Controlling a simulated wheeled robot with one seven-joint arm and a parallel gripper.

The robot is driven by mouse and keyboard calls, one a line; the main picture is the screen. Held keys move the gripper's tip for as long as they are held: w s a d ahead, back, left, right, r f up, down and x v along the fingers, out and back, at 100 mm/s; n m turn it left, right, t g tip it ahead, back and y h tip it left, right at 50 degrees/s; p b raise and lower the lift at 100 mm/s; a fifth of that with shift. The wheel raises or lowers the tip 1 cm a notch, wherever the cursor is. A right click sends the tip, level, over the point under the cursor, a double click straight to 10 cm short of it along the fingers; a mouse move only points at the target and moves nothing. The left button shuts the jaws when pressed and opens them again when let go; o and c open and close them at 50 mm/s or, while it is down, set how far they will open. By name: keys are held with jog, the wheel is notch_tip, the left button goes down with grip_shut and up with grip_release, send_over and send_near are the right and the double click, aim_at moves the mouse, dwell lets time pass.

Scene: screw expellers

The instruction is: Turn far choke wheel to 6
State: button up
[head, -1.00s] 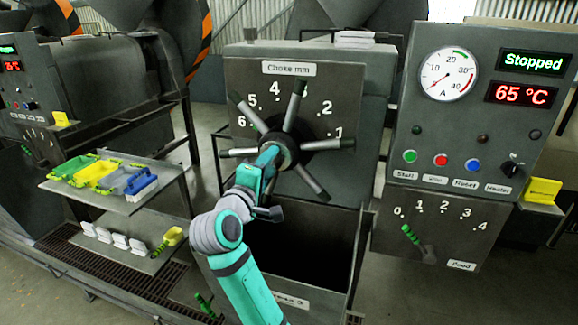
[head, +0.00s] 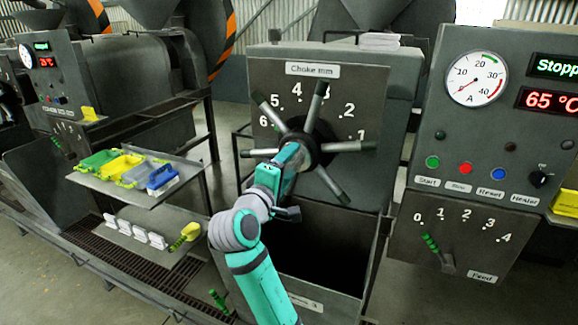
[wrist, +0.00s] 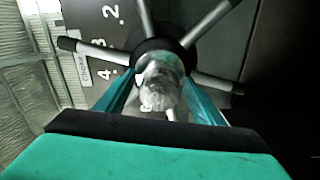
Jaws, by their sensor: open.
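The dark choke wheel (head: 325,143) stands upright on a grey panel marked "Choke mm", with numbers 1 to 6 around its upper side. Several grey spokes with dark tips stick out from its hub. One spoke points up beside the 3 and another points up left near 5 and 6. No clear pointer mark shows. My gripper (head: 290,157) is in front of the hub, just left of its middle. In the wrist view my gripper (wrist: 160,100) is open, its teal fingers on either side of the hub's grey rounded centre (wrist: 160,85). Whether they touch it cannot be told.
An open bin (head: 320,245) is below the wheel. A control panel (head: 490,125) with buttons, reading "65 °C", and a feed lever (head: 437,253) stand right. A shelf (head: 120,190) with coloured trays is left. Another machine (head: 130,85) stands behind it.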

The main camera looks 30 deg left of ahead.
jog(key=s+d, duration=0.1)
jog(key=s, duration=0.9)
jog(key=shift+s+d, duration=0.2)
jog(key=shift+s, duration=0.1)
jog(key=s+d+f+m+g+y, duration=0.15)
jog(key=d+f, duration=0.35)
jog(key=f, duration=0.7)
jog(key=d+f+m+g, duration=0.1)
jog(key=d+f+m, duration=0.25)
jog(key=f, duration=0.95)
jog(key=s+d+f+m, duration=0.5)
jog(key=s+d+f, duration=0.4)
jog(key=s+f, duration=0.15)
jog(key=s+d+f+m+h, duration=0.1)
jog(key=s+d+m+h, duration=0.1)
jog(key=s+d+m, duration=0.2)
jog(key=s+d+f+m+h, duration=0.1)
jog(key=s+d+m, duration=0.3)
jog(key=s+d, duration=0.7)
jog(key=s+h, duration=0.1)
jog(key=s, duration=0.6)
jog(key=shift+s+d+f, duration=0.25)
jog(key=shift+f, duration=0.05)
